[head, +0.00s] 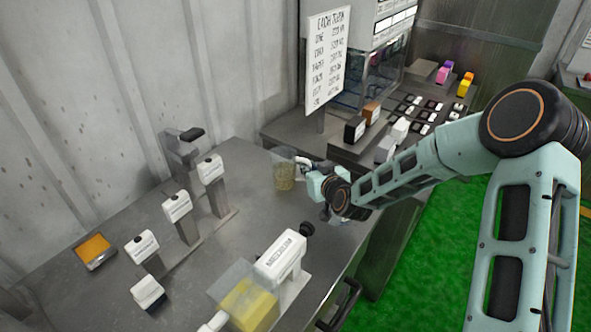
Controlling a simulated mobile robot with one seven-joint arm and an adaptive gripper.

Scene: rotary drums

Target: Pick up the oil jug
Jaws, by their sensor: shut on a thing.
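The oil jug appears to be the clear vessel with yellowish contents (284,173), upright at the back of the metal table. My gripper (302,171) reaches it from the right and is shut on its right side, where a handle would be. The fingers are small and partly hidden by my wrist, so the exact grip is hard to see. I cannot tell whether the jug's base touches the table.
The metal table (110,275) holds several white-headed posts (178,207) at left. A price sign (328,58) rises behind. Bare table lies left of the jug.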

